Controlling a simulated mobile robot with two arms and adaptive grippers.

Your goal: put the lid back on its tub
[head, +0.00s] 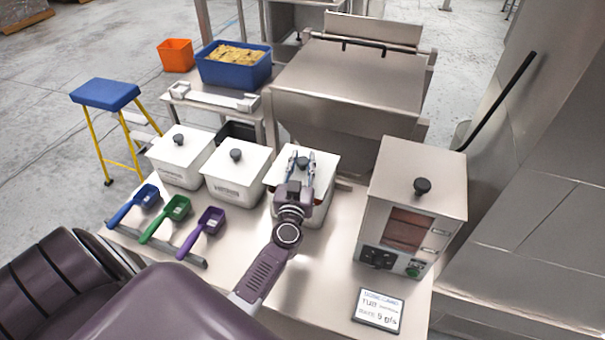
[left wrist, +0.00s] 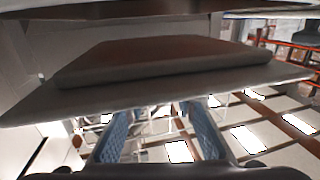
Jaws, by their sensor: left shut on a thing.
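Three white tubs stand in a row on the steel bench. The left tub (head: 180,174) and middle tub (head: 232,188) wear white lids with black knobs. My left gripper (head: 302,163) is over the right tub (head: 318,217), shut on the black knob of its white lid (head: 326,160). A reddish-brown strip shows between this lid and the tub, so the lid does not look fully seated. In the left wrist view the blue fingers (left wrist: 158,130) point at a broad pale plate with a brown patch; the knob is not clear there. My right gripper is out of view.
Blue, green and purple scoops (head: 205,232) lie in front of the left tubs. A steel dosing unit (head: 412,190) with a knob stands close on the right, with a card (head: 379,310) before it. A large steel hopper (head: 350,90) is behind.

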